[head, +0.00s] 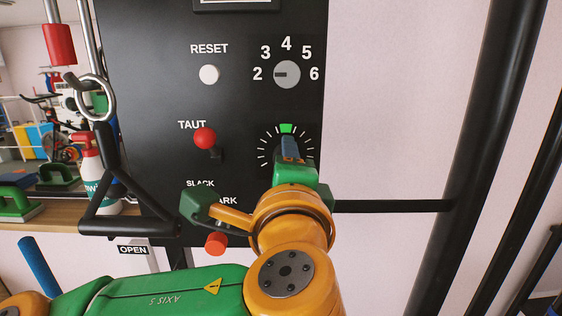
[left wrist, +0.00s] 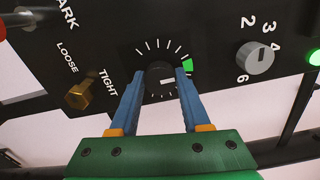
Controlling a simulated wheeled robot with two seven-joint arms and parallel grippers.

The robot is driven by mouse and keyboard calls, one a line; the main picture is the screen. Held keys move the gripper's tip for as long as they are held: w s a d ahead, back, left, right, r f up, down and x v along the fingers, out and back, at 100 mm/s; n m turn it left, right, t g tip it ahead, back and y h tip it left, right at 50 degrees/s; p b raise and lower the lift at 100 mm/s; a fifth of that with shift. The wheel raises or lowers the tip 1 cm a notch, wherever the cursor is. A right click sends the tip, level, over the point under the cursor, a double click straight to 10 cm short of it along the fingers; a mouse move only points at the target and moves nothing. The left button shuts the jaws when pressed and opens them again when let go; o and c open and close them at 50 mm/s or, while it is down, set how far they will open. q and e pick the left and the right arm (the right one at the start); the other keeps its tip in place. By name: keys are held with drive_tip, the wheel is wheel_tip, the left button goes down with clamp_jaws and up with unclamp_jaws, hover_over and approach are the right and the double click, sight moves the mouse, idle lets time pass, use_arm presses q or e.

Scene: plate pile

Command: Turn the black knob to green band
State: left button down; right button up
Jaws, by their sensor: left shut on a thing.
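The black knob (left wrist: 160,78) sits on the black panel inside a ring of white ticks. In the left wrist view a white line on its face points right, a little below the green band (left wrist: 188,65). The green band (head: 286,128) also shows in the head view above my left gripper (head: 290,150), which hides the knob there. My left gripper shows in the left wrist view too (left wrist: 161,77), its blue fingers shut on the knob from both sides. The right finger partly covers the gap between line and band. My right gripper is not in view.
Around the knob are a grey dial (head: 287,74), a white RESET button (head: 209,74), a red TAUT lever (head: 205,138) and a brass LOOSE/TIGHT switch (left wrist: 79,96). A black triangular handle (head: 128,228) hangs at left; a dark post (head: 488,120) stands at right.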

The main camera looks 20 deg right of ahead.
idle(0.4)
use_arm(q)
drive_tip(key=shift+c, duration=1.8)
unclamp_jaws()
drive_tip(key=b+v, duration=0.2)
drive_tip(key=v, duration=0.5)
drive_tip(key=shift+b, duration=0.3)
